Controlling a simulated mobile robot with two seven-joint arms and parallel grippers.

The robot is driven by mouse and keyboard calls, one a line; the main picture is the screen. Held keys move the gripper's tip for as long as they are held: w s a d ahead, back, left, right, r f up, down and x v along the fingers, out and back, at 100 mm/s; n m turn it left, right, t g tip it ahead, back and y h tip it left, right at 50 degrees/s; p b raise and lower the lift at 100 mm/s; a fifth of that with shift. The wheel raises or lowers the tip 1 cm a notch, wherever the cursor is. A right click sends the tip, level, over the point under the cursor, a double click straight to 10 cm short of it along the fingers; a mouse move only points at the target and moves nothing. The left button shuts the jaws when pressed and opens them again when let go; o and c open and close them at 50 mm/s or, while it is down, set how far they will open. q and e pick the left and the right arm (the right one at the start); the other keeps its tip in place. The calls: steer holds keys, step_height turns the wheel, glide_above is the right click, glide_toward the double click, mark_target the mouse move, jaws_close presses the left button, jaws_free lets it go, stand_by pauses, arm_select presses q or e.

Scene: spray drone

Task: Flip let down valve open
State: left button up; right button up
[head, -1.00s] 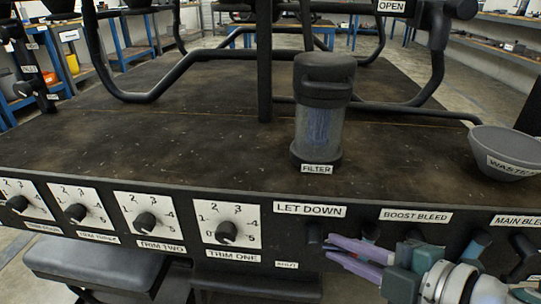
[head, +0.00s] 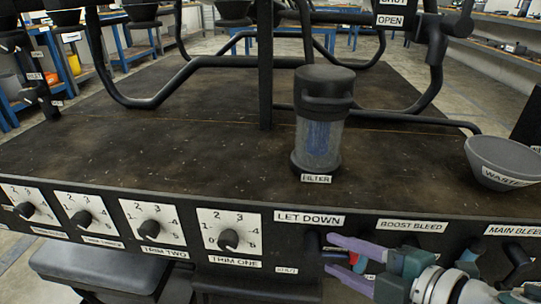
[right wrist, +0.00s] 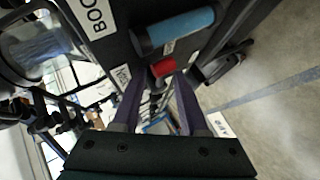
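The LET DOWN label (head: 309,218) is on the front panel in the head view, with a small SHUT label (head: 286,270) below it. A dark valve body (head: 313,246) sits under the LET DOWN label; its lever is mostly hidden by my gripper. My right gripper (head: 330,254) is open in front of the panel, its purple fingers pointing left, with red and blue showing between them. In the right wrist view, a red handle piece (right wrist: 163,67) lies just beyond and between the fingertips (right wrist: 158,82). I cannot tell whether they touch it. My left gripper is out of view.
A blue handle (right wrist: 178,30) is close by in the right wrist view, near a label starting BOO (right wrist: 93,14). The BOOST BLEED label (head: 412,226) and MAIN BLEED label (head: 513,230) are to the right. Trim dials (head: 228,232) line the left. A filter (head: 320,125) and waste bowl (head: 500,162) stand on top.

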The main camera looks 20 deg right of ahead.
steer(key=p+v, duration=0.3)
steer(key=v, duration=0.7)
steer(key=shift+d, duration=0.1)
stand_by(0.3)
